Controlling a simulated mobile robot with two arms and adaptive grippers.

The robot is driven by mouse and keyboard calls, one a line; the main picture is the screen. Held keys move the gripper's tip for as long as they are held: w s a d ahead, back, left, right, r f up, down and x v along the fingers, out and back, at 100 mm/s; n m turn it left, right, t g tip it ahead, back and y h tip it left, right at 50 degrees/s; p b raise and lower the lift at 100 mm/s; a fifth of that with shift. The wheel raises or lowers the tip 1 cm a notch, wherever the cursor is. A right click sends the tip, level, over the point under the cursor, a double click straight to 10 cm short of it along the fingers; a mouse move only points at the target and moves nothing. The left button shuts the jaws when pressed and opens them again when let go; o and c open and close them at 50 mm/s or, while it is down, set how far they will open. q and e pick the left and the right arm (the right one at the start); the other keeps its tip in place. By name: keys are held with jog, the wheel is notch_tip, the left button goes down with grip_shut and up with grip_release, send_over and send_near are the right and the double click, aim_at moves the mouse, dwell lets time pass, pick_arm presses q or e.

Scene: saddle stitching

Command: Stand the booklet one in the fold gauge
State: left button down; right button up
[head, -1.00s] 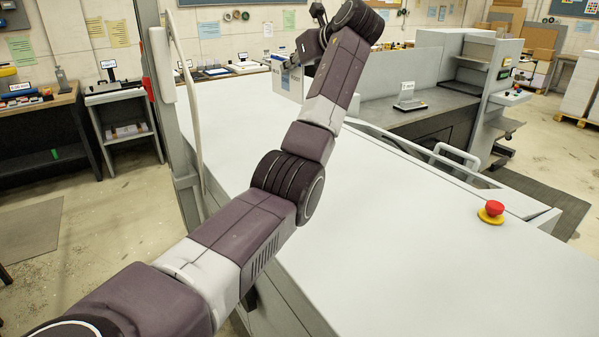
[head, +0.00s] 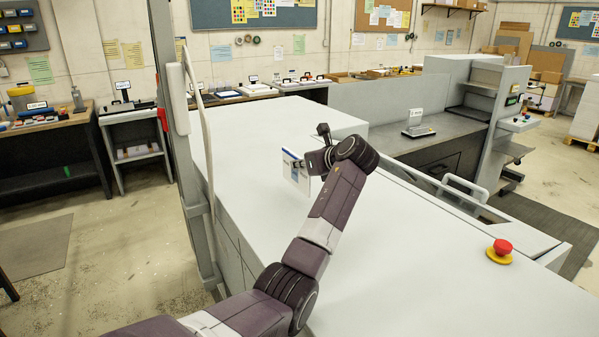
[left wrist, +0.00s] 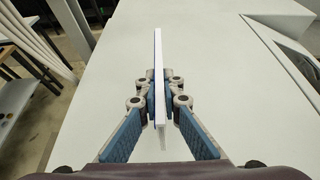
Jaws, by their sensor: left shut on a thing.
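My left gripper (head: 313,164) is shut on the booklet (head: 293,177), a thin white and blue piece, and holds it upright over the white machine top. In the left wrist view the gripper (left wrist: 159,92) pinches the booklet (left wrist: 157,48) between its two blue pads, and the booklet shows edge-on. A small grey stand with a white label (head: 418,122) sits on the dark grey counter beyond the white top. Its label is too small to read, so I cannot tell whether it is the fold gauge. My right gripper is out of view.
The white machine top (head: 400,265) is broad and mostly clear. A red emergency button (head: 501,248) is at its right edge, near a pale rail (head: 455,185). A grey post (head: 170,120) rises on the left. Benches with labelled items line the back wall.

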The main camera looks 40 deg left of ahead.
aim_at(299, 174)
pick_arm(q)
jog(key=shift+f+p, duration=0.3)
jog(key=shift+f, duration=1.3)
jog(key=c, duration=2.1)
grip_release()
jog(key=shift+f, duration=0.1)
